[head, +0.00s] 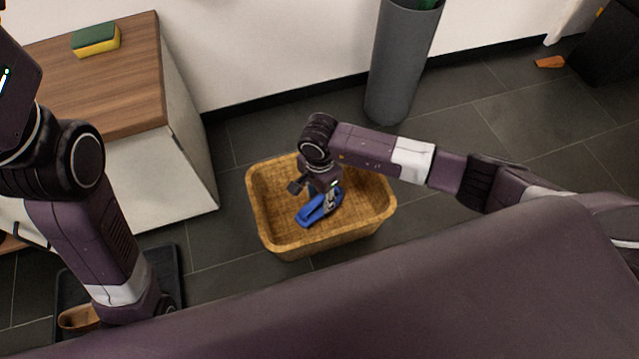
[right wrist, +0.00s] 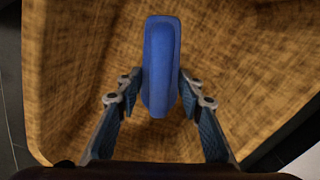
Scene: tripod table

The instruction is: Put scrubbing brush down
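The scrubbing brush is blue and long; in the head view the brush (head: 318,211) shows within the outline of the woven basket (head: 287,246). In the right wrist view the brush (right wrist: 161,62) stands upright in the picture between the fingers, with the basket's inside (right wrist: 85,60) behind it. My right gripper (head: 329,200) points down into the basket. Its fingertips (right wrist: 160,84) lie against both sides of the brush. I cannot tell whether the brush touches the basket floor. My left gripper is not in view; only my left arm shows at the left.
A wooden-topped cabinet (head: 85,85) at the upper left carries a yellow and green sponge (head: 96,40). A grey cylindrical bin (head: 398,70) stands behind the basket. A dark tray (head: 170,270) lies at the lower left. An orange scrap (head: 549,62) lies on the tiled floor.

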